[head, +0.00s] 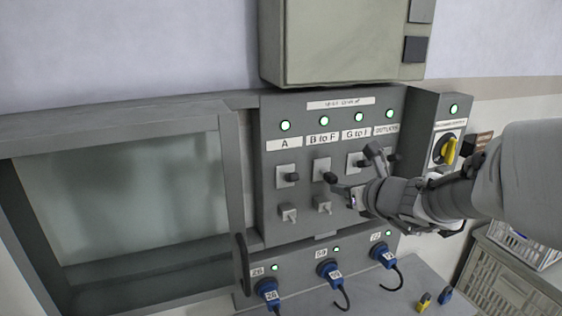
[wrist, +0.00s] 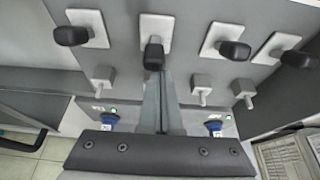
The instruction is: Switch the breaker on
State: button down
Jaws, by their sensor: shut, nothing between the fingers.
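The grey breaker panel (head: 275,215) has a row of black-handled switches under labels A, B to F, G to I and one that looks like OUTLETS. The A switch (head: 287,176) is clear of my arm. My gripper (head: 340,184) is shut and empty in front of the panel, close to the B to F switch (head: 325,170). In the wrist view its closed fingertips (wrist: 155,74) are just below the second black handle from the left (wrist: 153,54); I cannot tell whether they touch. My arm partly hides the right-hand switches in the head view. Green lamps (head: 285,126) glow above the labels.
Small grey toggles (head: 288,213) sit below the handles. Blue plugs (head: 267,290) with black cables are along the lower panel. A yellow rotary knob (head: 448,151) is on the right-hand box. A cabinet (head: 345,45) hangs above, and a grey crate (head: 510,285) stands at lower right.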

aim_at(338, 176)
jog(key=shift+r+g+h+p, duration=0.3)
jog(key=shift+r+g+p, duration=0.85)
jog(key=shift+p, duration=1.95)
jog(key=shift+f, duration=0.3)
jog(key=shift+r, duration=0.15)
jog(key=shift+r+p, duration=0.65)
jog(key=shift+p, duration=0.05)
jog(key=shift+r, duration=0.2)
